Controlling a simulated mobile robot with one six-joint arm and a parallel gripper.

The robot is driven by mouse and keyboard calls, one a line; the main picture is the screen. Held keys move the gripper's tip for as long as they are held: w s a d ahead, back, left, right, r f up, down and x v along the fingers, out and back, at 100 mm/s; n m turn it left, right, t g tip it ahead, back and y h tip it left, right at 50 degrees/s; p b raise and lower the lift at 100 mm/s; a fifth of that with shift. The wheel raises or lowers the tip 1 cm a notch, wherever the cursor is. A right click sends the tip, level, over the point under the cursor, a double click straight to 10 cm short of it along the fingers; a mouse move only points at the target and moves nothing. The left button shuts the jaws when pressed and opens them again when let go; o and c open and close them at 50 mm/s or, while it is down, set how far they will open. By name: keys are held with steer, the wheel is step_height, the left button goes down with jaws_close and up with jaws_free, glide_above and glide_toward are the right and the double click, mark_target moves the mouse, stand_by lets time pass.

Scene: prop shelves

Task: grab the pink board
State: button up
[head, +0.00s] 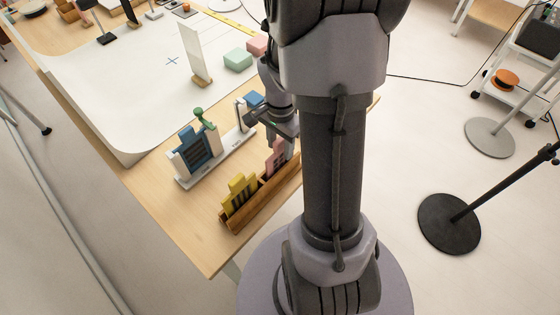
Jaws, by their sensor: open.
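The pink board (275,158) stands upright in the right part of a brown wooden rack (262,204) on the table. My arm's column hides the right end of the rack. My gripper (282,147) is just above and beside the pink board, pointing down with its jaws open. Part of the gripper is hidden, and I cannot tell whether it touches the board. A yellow board (239,191) stands in the left part of the same rack.
Behind the rack, a white stand (215,160) holds a blue board (193,148) and a green piece (199,114). A white upright panel (193,52) and a mint block (238,60) stand farther back on white paper. Bare tabletop (200,232) lies left of the rack.

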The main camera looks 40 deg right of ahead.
step_height(320, 180, down, 2)
steer(key=shift+f, duration=0.2)
jaws_close()
steer(key=shift+r, duration=0.1)
steer(key=shift+r, duration=0.1)
